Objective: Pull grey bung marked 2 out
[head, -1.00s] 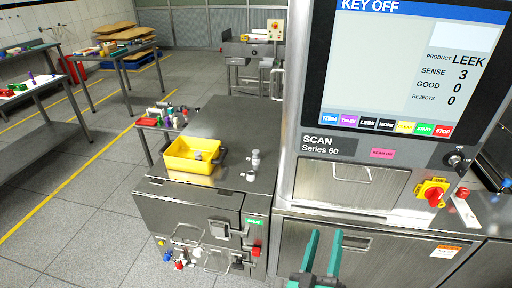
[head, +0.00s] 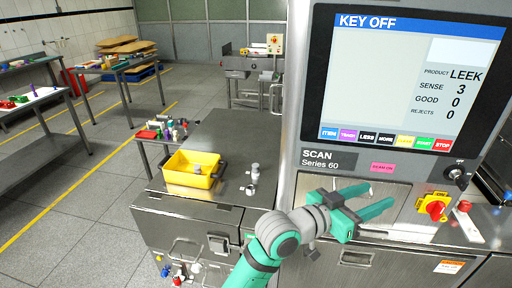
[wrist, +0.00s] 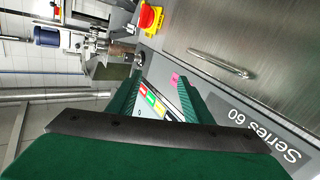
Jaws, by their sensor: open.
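My gripper (head: 381,195) is open and empty in front of the silver panel below the scanner screen, its two green fingers pointing right. In the wrist view its fingers (wrist: 162,80) stand apart with nothing between them. No mark 2 is legible in any view, so I cannot tell which thing is the grey bung. A small grey upright piece (head: 255,172) stands on the steel cabinet top, left of my gripper and apart from it. Another grey piece (head: 197,169) lies in the yellow tray (head: 178,184). Small coloured and pale fittings (head: 180,270) show low at the cabinet's front.
The scanner (head: 400,80) with its KEY OFF screen stands beside my gripper. A red and yellow switch (head: 433,206) is to the right. The steel cabinet top (head: 222,140) is largely clear behind the tray. Tables with coloured pieces stand at left; open floor lies between.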

